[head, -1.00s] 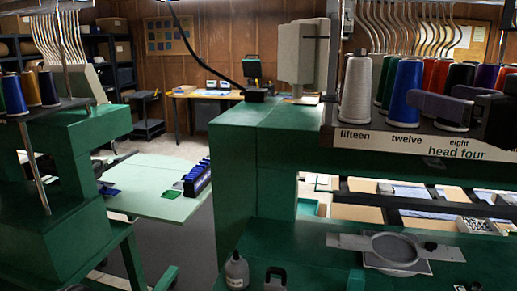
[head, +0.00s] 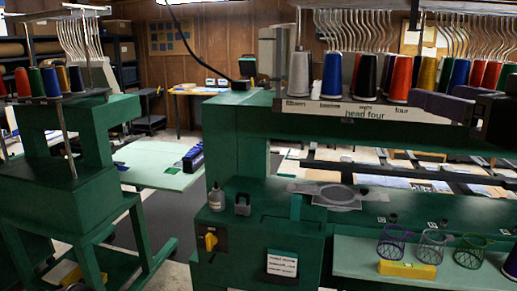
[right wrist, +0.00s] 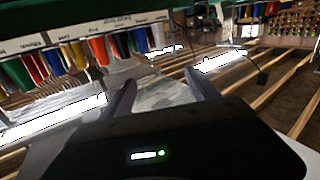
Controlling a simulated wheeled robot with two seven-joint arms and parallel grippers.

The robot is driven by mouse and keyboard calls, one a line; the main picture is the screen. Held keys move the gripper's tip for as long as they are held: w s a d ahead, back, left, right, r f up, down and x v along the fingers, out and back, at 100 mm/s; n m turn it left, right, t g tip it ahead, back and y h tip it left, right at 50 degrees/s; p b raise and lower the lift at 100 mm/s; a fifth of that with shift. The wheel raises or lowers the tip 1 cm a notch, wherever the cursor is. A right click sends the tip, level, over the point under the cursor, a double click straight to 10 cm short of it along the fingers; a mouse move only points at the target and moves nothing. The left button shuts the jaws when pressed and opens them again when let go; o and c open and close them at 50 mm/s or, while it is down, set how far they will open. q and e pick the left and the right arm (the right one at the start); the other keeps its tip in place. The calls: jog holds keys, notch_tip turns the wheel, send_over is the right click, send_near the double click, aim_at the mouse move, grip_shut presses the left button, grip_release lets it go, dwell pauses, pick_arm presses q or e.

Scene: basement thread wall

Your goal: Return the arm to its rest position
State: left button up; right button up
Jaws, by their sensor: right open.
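My right gripper (head: 436,98) comes in from the right edge of the head view, in front of the thread cones. Its two fingers are apart, with nothing between them. In the right wrist view the open fingers (right wrist: 160,85) also show empty, and the picture is tilted with the cones hanging upside down at upper left. A gap between the gripper and the cone rack (head: 345,111) cannot be judged for certain. My left gripper is not in view.
The green machine (head: 238,150) fills the middle, with a grey hoop (head: 338,195) on its bed. Wire cups (head: 391,241) and a yellow block (head: 407,270) sit on the lower shelf. Another green machine (head: 70,185) stands at left. Floor shows between the machines.

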jog(key=w+d+f+m+g+h, duration=0.1)
jog(key=w+f+m+h, duration=0.15)
jog(key=w+f, duration=0.5)
jog(key=w+d+f+m+h, duration=0.1)
jog(key=w+f+m, duration=0.3)
jog(key=w+f, duration=0.3)
jog(key=w+a+f+g, duration=0.2)
jog(key=a+f+g, duration=0.1)
jog(key=f, duration=1.3)
jog(key=w+a+f+g, duration=0.1)
jog(key=a+f+g, duration=0.15)
jog(key=f, duration=1.45)
jog(key=s+a+f+g+y, duration=0.1)
jog(key=s+a+f, duration=0.25)
jog(key=f, duration=0.45)
jog(key=s+a+f+g, duration=0.2)
jog(key=s+f, duration=0.2)
jog(key=f, duration=0.3)
jog(key=s+a+f+g+y, duration=0.1)
jog(key=s+a+f, duration=0.2)
jog(key=f, duration=0.5)
jog(key=s+a+f+g, duration=0.3)
jog(key=s+f, duration=0.4)
jog(key=s, duration=0.3)
jog(key=s+a+f+n+g+y, duration=0.1)
jog(key=s+a+f+g, duration=0.2)
jog(key=s+f, duration=0.4)
jog(key=s+a, duration=0.1)
jog(key=s, duration=0.3)
jog(key=shift+s, duration=0.25)
